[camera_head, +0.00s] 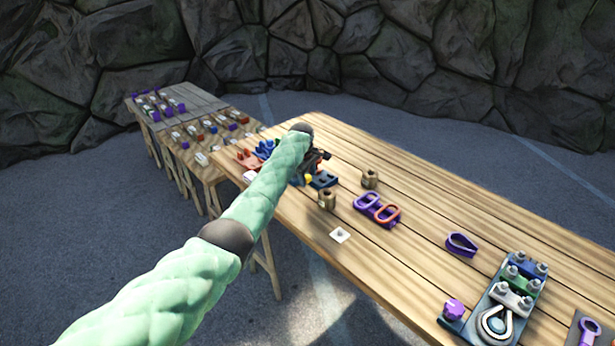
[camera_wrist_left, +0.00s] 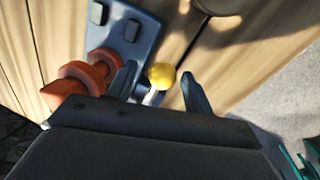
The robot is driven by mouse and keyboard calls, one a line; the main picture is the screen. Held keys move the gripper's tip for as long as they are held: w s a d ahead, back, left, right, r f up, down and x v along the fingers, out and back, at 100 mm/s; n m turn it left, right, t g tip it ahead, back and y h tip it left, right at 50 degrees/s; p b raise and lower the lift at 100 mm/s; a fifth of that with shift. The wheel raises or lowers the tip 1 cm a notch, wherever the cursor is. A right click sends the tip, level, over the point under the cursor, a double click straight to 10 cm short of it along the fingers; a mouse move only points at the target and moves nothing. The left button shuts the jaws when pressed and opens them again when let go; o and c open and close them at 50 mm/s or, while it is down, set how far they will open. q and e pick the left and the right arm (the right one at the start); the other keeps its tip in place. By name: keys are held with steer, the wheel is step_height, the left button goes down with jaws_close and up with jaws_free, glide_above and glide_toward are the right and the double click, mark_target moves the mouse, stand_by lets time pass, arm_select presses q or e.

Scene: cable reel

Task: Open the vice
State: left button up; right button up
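The vice (camera_head: 324,180) appears as a blue base at the far part of the long table, mostly hidden behind my left arm and gripper. In the left wrist view its blue-grey plate (camera_wrist_left: 122,32) has dark studs. A yellow ball knob (camera_wrist_left: 162,76) on a light stem shows there, and also in the head view (camera_head: 309,178). My left gripper (camera_wrist_left: 158,72) is open, with its fingers on either side of the knob and gaps visible on both sides. Its dark body also shows in the head view (camera_head: 316,160). My right gripper is in neither view.
Red-orange rounded parts (camera_wrist_left: 85,75) lie close beside the left finger. A clamp assembly (camera_head: 508,292) stands at the right end. A second table (camera_head: 190,104) is behind, left.

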arm_select(q)
steer(key=shift+s+a+r+b, duration=0.15)
steer(key=shift+r+b, duration=0.15)
steer(key=shift+r, duration=0.25)
steer(key=r, duration=0.1)
steer(key=r+b, duration=0.1)
steer(key=r, duration=0.3)
steer(key=shift+s+a+b, duration=0.2)
steer(key=shift+s+b, duration=0.1)
steer(key=shift+s, duration=0.05)
steer(key=shift+s+a+r, duration=0.1)
steer(key=shift+r, duration=0.6)
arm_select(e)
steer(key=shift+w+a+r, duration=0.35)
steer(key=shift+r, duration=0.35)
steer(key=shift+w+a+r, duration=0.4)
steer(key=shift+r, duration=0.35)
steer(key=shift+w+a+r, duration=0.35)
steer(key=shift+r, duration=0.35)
